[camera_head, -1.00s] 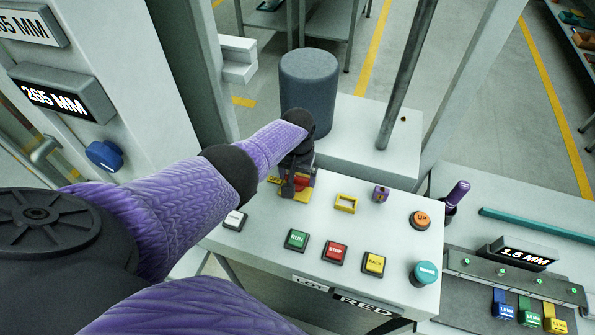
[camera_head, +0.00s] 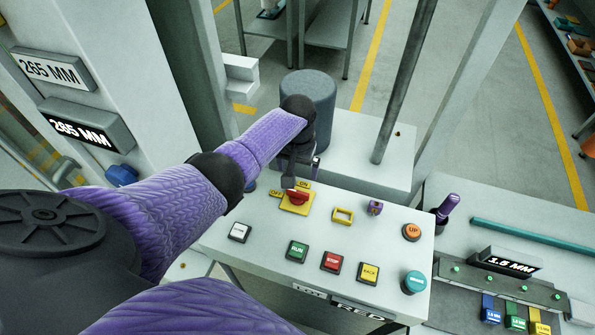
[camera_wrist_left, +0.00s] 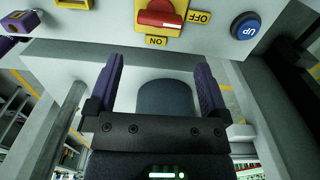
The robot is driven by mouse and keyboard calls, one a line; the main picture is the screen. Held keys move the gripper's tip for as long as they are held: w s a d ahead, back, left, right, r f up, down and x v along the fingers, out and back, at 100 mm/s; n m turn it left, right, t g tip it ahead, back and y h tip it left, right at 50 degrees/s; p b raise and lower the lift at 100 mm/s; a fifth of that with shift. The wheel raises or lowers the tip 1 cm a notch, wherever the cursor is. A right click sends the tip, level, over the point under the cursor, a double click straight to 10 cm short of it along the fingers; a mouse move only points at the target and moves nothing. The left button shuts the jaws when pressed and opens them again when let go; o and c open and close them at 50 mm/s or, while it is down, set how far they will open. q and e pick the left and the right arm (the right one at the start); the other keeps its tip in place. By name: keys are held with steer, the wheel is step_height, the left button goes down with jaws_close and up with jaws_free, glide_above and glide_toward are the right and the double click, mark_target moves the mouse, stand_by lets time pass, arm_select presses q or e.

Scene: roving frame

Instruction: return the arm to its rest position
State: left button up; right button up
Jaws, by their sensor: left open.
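My left arm, with purple sleeves and black joints, reaches in from the left in the head view. Its gripper (camera_head: 302,166) is above the back edge of the control panel, behind the red rotary switch (camera_head: 297,197) on its yellow plate. In the left wrist view the gripper (camera_wrist_left: 158,77) is open, its two purple fingers apart with nothing between them. My right gripper is not in view.
A grey cylinder (camera_head: 320,95) stands close behind my gripper. A dark post (camera_head: 405,85) rises to its right.

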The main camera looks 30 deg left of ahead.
arm_select(q)
steer(key=shift+r, duration=0.25)
